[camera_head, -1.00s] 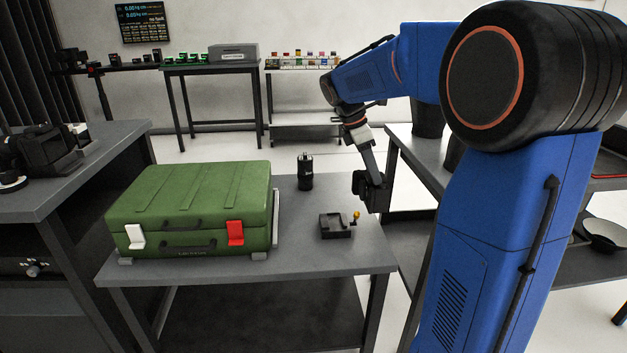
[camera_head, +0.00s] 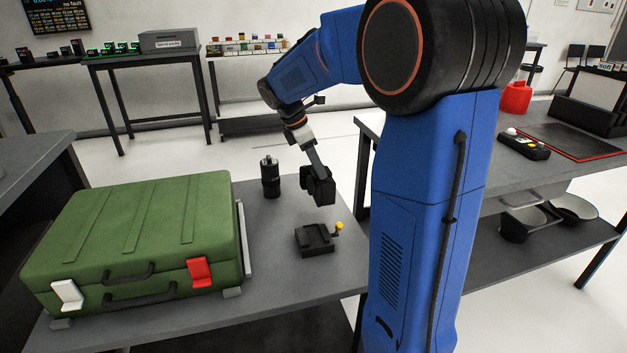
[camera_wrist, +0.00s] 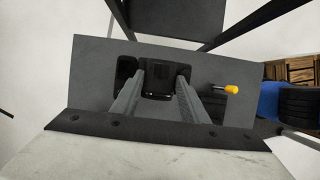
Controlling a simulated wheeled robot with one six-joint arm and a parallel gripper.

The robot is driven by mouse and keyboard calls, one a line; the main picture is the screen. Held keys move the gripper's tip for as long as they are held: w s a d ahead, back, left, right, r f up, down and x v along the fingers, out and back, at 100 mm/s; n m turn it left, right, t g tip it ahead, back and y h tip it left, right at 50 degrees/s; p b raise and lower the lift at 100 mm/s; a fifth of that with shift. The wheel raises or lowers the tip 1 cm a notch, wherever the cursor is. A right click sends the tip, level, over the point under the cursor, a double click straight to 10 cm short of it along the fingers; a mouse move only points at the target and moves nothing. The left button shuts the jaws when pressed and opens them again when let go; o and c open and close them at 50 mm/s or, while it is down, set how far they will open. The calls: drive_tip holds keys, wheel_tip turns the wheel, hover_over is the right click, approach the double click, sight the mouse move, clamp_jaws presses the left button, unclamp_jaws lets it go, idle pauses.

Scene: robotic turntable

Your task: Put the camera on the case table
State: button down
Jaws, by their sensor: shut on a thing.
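My gripper (camera_head: 316,172) is shut on the camera (camera_head: 318,189), a black boxy body. It holds the camera in the air above the case table (camera_head: 280,290). In the wrist view the camera (camera_wrist: 160,82) sits between the two finger ends of my gripper (camera_wrist: 158,84). The grey case table bears a closed green case (camera_head: 140,235) with one white and one red latch. A small black mount (camera_head: 316,240) with a yellow knob lies on the table below the held camera. The yellow knob (camera_wrist: 231,89) also shows in the wrist view; the camera partly hides the mount there.
A black cylinder (camera_head: 270,178), lens-like, stands upright on the table behind the mount, left of the camera. Another table (camera_head: 475,165) with a dark device and a red-edged mat stands at right. The case table's front right corner is bare.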

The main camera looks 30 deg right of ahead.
sight(317, 178)
drive_tip(key=shift+f, duration=2.3)
drive_tip(key=shift+f, duration=0.1)
drive_tip(key=c, duration=1)
unclamp_jaws()
drive_tip(key=shift+c, duration=0.2)
